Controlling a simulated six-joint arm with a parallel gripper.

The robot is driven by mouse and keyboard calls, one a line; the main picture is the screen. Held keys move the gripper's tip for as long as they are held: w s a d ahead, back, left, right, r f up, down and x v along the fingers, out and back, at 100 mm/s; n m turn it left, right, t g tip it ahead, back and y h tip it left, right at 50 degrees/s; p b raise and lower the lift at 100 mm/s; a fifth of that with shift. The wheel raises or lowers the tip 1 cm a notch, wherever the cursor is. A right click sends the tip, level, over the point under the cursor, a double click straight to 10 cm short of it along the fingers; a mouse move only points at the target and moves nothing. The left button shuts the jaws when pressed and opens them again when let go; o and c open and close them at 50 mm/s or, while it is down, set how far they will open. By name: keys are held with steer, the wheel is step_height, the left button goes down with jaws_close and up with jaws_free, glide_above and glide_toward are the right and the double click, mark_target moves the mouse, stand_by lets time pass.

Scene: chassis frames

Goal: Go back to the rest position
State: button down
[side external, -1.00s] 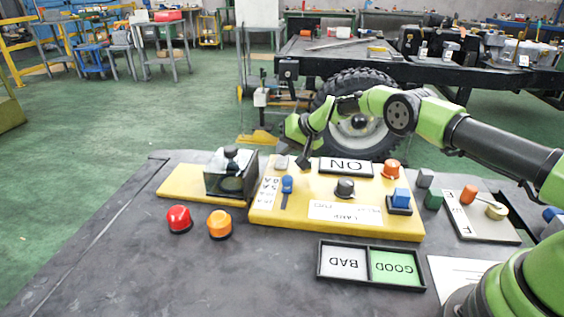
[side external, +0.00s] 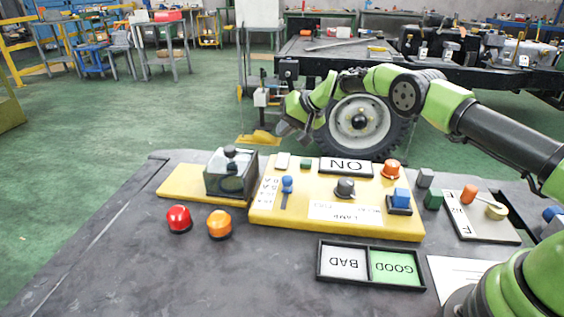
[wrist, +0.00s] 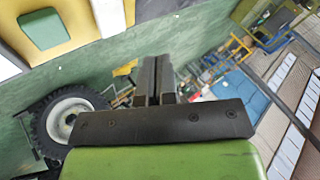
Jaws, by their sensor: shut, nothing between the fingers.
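My gripper (side external: 293,131) is in the air above the far edge of the table, beyond the yellow control panel (side external: 272,214). Its fingers are shut with nothing between them, as the wrist view (wrist: 154,80) shows. The panel carries a blue-knobbed slider, a black knob, an orange button, a blue switch, a small green button (side external: 306,164) and an ON label (side external: 346,167). The gripper is apart from all of these. In the wrist view, part of the panel and a green button (wrist: 42,30) show at the upper left.
A clear box (side external: 230,173) stands on a yellow plate at the left. A red button (side external: 179,218) and an orange button (side external: 219,223) sit in front of it. A BAD/GOOD tray (side external: 371,265) lies at the front. A wheeled chassis (side external: 360,124) stands behind my arm.

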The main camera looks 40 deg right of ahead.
steer(key=s+a+r, duration=0.2)
steer(key=s+r, duration=0.3)
steer(key=r, duration=0.4)
steer(key=s+a+r, duration=0.1)
steer(key=s+r, duration=0.3)
steer(key=r, duration=0.6)
steer(key=s+a+r+n+h, duration=0.1)
steer(key=s+r, duration=0.2)
steer(key=s, duration=0.4)
steer(key=s+a+r, duration=0.1)
steer(key=s+r, duration=0.2)
steer(key=s, duration=0.4)
steer(key=s+f, duration=0.2)
steer(key=s, duration=0.7)
steer(key=s+f+h, duration=0.1)
steer(key=s+f, duration=0.1)
steer(key=s, duration=0.6)
steer(key=shift+s+f, duration=0.25)
steer(key=shift+s, duration=0.1)
